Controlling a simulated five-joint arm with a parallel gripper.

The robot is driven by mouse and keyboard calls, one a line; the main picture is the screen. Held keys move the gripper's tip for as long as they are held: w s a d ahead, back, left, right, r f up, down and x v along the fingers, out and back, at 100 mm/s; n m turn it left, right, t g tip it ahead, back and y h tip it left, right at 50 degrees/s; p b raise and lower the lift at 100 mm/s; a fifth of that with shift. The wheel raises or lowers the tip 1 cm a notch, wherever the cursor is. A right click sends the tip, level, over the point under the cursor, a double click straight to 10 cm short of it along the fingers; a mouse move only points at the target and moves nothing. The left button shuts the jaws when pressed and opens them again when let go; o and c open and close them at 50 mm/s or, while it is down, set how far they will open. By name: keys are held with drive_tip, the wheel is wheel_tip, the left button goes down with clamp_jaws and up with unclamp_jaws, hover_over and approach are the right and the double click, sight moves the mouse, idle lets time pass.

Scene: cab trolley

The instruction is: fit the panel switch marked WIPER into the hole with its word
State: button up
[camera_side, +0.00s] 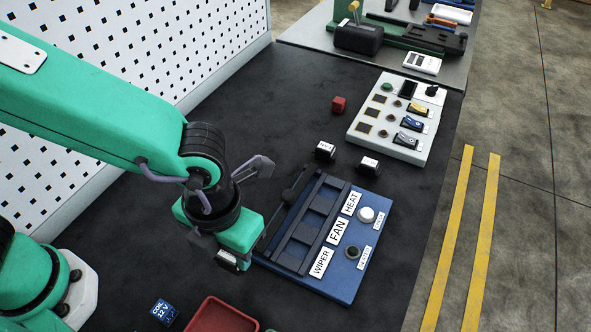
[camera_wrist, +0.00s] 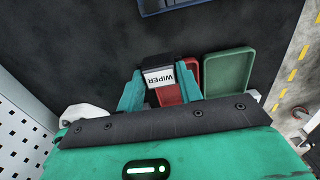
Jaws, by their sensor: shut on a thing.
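My gripper (camera_wrist: 159,88) is shut on a dark switch with a white label reading WIPER (camera_wrist: 158,76). In the side view my gripper (camera_side: 229,254) holds it beside the near left end of the blue panel (camera_side: 342,281), apart from the holes as far as I can tell. The panel has a dark frame with a row of holes and the words WIPER (camera_side: 321,262), FAN (camera_side: 338,231) and HEAT (camera_side: 351,203). The hole by WIPER is at the near end, partly hidden by my gripper. The panel's edge shows at the top of the wrist view (camera_wrist: 172,7).
Two other dark switches (camera_side: 325,151) (camera_side: 369,166) stand beyond the panel. A red cube (camera_side: 339,104) and a pale switch box (camera_side: 377,147) lie farther back. A red tray (camera_side: 222,317) and a blue box (camera_side: 163,312) are at the front. A green tray (camera_wrist: 228,73) shows in the wrist view.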

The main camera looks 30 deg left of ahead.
drive_tip(key=shift+r, duration=0.15)
drive_tip(key=shift+r, duration=0.85)
drive_tip(key=shift+w, duration=0.1)
drive_tip(key=shift+w+a+r+n, duration=0.1)
drive_tip(key=shift+w+a+n, duration=0.2)
drive_tip(key=shift+w+n, duration=0.25)
drive_tip(key=w+a+r+n, duration=0.3)
drive_tip(key=w+a+n, duration=0.95)
drive_tip(key=n, duration=0.55)
drive_tip(key=w+a+r+n, duration=0.1)
drive_tip(key=w+a+n, duration=0.2)
drive_tip(key=a+n, duration=0.5)
drive_tip(key=w+a+r+n, duration=0.1)
drive_tip(key=w+a+n, duration=0.2)
drive_tip(key=a+n, duration=0.5)
drive_tip(key=shift+w+a+r+n, duration=0.15)
drive_tip(key=shift+w+a+n, duration=0.05)
drive_tip(key=shift+n, duration=0.25)
